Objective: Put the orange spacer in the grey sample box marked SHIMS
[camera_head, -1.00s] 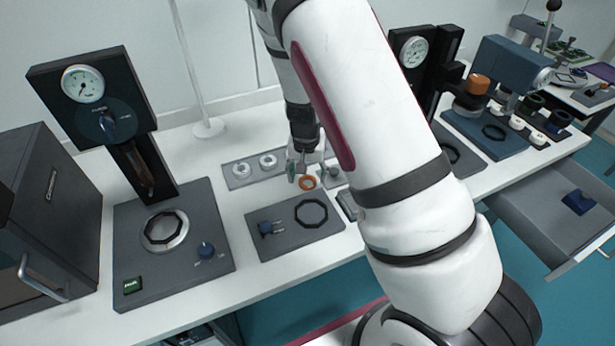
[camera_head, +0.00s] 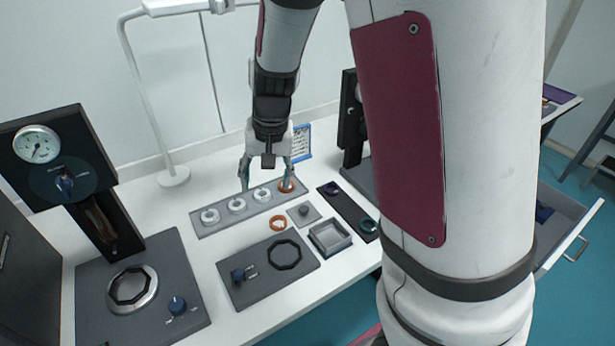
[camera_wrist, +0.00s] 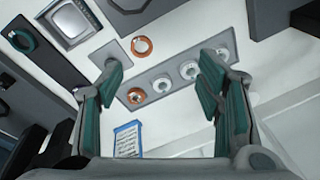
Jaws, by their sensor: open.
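An orange ring (camera_head: 278,223) lies on the white table in front of a grey strip (camera_head: 205,231); it also shows in the wrist view (camera_wrist: 141,46). A second orange ring (camera_head: 286,186) sits at the strip's right end, beside several white rings; I cannot tell which is the spacer. An open square grey box (camera_head: 330,236) stands to the right of the loose ring; it shows at the top left of the wrist view (camera_wrist: 72,22). No SHIMS marking is readable. My gripper (camera_head: 267,173) is open and empty above the strip, its fingers apart in the wrist view (camera_wrist: 165,72).
A dark plate with a black ring (camera_head: 284,255) and a small grey block (camera_head: 304,212) flank the loose ring. A dark strip (camera_head: 349,208) with coloured rings lies right of the box. A lamp post (camera_head: 150,110) and a blue-edged card (camera_head: 301,141) stand behind.

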